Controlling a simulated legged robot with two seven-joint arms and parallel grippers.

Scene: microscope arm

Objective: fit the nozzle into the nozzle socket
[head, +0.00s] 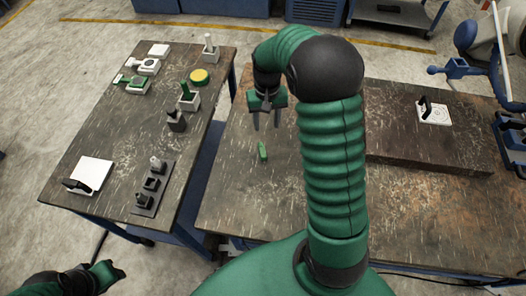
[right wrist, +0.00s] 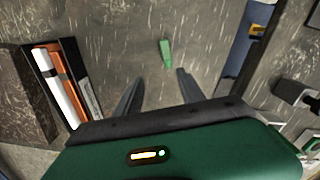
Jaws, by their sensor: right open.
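A small green piece (head: 262,152), which looks like the nozzle, lies on the bare brown table. It also shows in the right wrist view (right wrist: 165,54), just beyond the fingertips. My right gripper (head: 267,122) is open and empty above the table, apart from the green piece; its two fingers also show in the right wrist view (right wrist: 160,82). I cannot tell for certain which fixture is the nozzle socket; a dark strip with several small blocks (head: 145,209) stands on the left table. Part of my left arm shows at the lower left, its jaws unclear.
The left table (head: 125,125) holds a white plate (head: 94,172), a yellow-topped round item (head: 199,76), and several small blocks. A gap separates it from the brown table. A raised slab (head: 400,150) with a white plate (head: 434,113) lies right. Table around the green piece is clear.

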